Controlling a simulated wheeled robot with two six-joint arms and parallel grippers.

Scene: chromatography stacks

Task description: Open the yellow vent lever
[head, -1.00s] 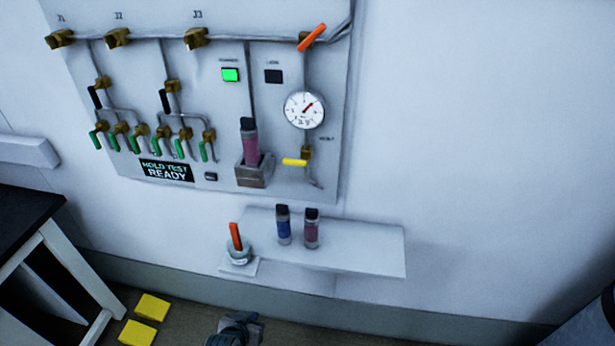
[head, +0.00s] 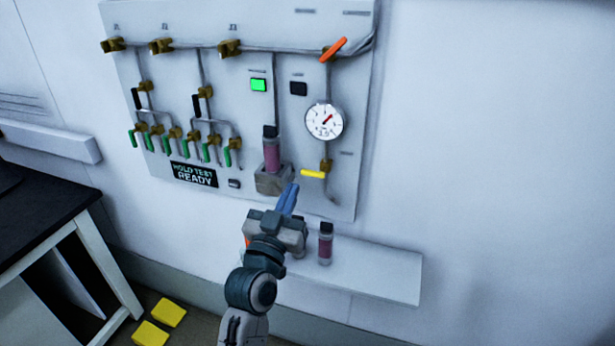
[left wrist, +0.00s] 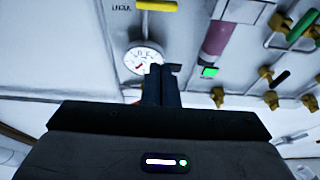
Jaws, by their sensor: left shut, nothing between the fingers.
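The yellow vent lever (head: 313,174) lies horizontal on its brass valve (head: 326,164), below the round gauge (head: 324,121) on the wall panel. In the left wrist view the yellow lever (left wrist: 157,5) shows at the top edge, with the gauge (left wrist: 143,58) near it. My left gripper (head: 289,198) is shut and empty, its blue fingers pointing up, just below and left of the lever in the picture. In the left wrist view the shut fingers (left wrist: 162,84) overlap the gauge's edge. I cannot see them touching anything. My right gripper is not in view.
A vial with purple liquid (head: 271,153) stands in a holder (head: 273,180) left of the lever. A shelf (head: 370,271) below carries another vial (head: 325,244); my arm hides part of it. An orange lever (head: 333,50) sits above the gauge. A dark-topped bench (head: 40,215) stands left.

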